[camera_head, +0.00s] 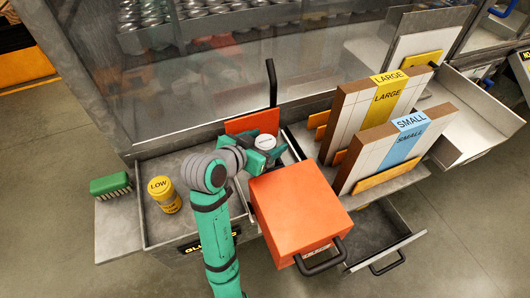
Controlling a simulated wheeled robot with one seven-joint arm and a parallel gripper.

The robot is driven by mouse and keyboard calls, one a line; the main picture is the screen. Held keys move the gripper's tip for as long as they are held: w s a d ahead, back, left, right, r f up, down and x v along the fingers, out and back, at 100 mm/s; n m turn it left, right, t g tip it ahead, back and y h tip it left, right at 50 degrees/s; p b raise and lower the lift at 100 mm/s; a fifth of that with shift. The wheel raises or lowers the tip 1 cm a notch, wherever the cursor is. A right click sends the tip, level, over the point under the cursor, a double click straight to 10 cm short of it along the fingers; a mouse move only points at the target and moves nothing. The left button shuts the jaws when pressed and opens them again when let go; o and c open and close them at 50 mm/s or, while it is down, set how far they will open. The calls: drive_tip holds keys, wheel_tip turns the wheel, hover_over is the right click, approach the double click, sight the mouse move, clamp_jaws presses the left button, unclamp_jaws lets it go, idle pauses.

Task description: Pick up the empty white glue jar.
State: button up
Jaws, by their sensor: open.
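A white-topped jar (265,142) stands in the grey tray behind the orange box; only its lid and upper part show. My gripper (268,155) is open at the jar, with its green fingers close around or beside it. I cannot tell whether the fingers touch the jar. Its lower part is hidden by my gripper and the orange box. A yellow jar marked LOW (164,194) stands at the left of the tray.
An orange box (298,210) with a black handle stands right in front of my gripper. LARGE (362,110) and SMALL (384,150) stacks stand to the right. An orange panel (252,122) and black lever rise behind. A green brush (110,185) lies far left.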

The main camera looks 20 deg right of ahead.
drive_tip(key=x, duration=0.4)
drive_tip(key=shift+w+a, duration=0.1)
drive_tip(key=shift+a, duration=0.1)
drive_tip(key=shift+d, duration=0.2)
drive_tip(key=shift+c, duration=1)
drive_tip(key=shift+s, duration=0.25)
drive_tip(key=c, duration=1)
drive_tip(key=shift+o, duration=0.2)
drive_tip(key=shift+a, duration=0.1)
drive_tip(key=shift+w+r, duration=0.1)
drive_tip(key=shift+w, duration=0.05)
drive_tip(key=shift+r, duration=0.55)
wheel_tip(320, 180, up, 17)
